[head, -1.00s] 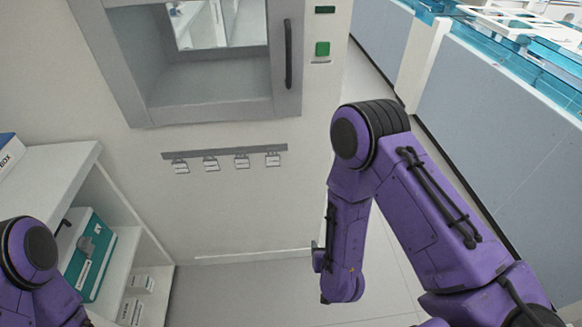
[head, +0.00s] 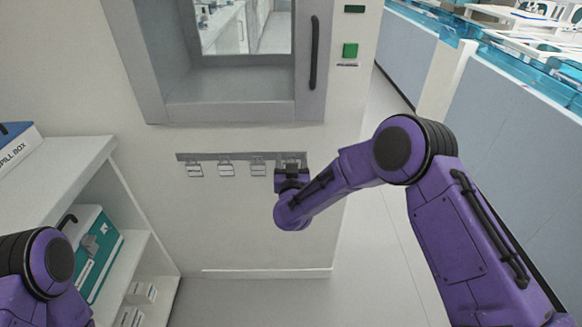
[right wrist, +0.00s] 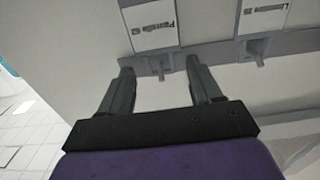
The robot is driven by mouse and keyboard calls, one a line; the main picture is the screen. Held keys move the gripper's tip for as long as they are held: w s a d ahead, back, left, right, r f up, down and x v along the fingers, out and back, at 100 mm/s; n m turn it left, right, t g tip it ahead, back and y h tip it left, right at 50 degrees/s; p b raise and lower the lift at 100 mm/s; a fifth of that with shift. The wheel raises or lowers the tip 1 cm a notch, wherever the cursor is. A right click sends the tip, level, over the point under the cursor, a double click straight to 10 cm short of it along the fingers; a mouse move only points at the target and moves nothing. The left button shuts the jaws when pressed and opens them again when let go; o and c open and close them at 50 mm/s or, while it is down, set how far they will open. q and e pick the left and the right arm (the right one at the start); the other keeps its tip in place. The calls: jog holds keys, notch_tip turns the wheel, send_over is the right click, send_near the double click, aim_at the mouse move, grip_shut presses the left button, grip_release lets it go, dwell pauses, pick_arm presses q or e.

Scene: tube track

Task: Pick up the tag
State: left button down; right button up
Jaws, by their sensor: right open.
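Several white tags hang in a row from a dark rail (head: 215,156) on the wall under the hatch. Three show clear, a left one (head: 195,170), a middle one (head: 227,170) and a third (head: 259,169). My right gripper (head: 292,168) covers most of the rightmost tag's place. In the right wrist view my right gripper (right wrist: 160,70) is open, its fingers on either side of a small holder below a white tag (right wrist: 150,25) with printed text. The fingers look apart from the holder; exact depth is hard to tell. A second tag (right wrist: 263,15) hangs beside it. My left gripper is out of view.
The hatch frame (head: 240,110) juts out above the rail. A white shelf (head: 75,160) with a teal box (head: 95,250) stands at the left. Open floor (head: 375,255) lies to the right of the wall, before grey panels (head: 510,140).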

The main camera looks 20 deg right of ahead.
jog(key=c, duration=1.1)
jog(key=shift+a+r+p, duration=0.1)
jog(key=shift+r+p, duration=0.2)
jog(key=shift+s+a+r+p, duration=0.1)
jog(key=shift+s+p, duration=0.1)
jog(key=shift+p, duration=0.1)
jog(key=shift+p+v, duration=2.45)
jog(key=shift+v, duration=6.3)
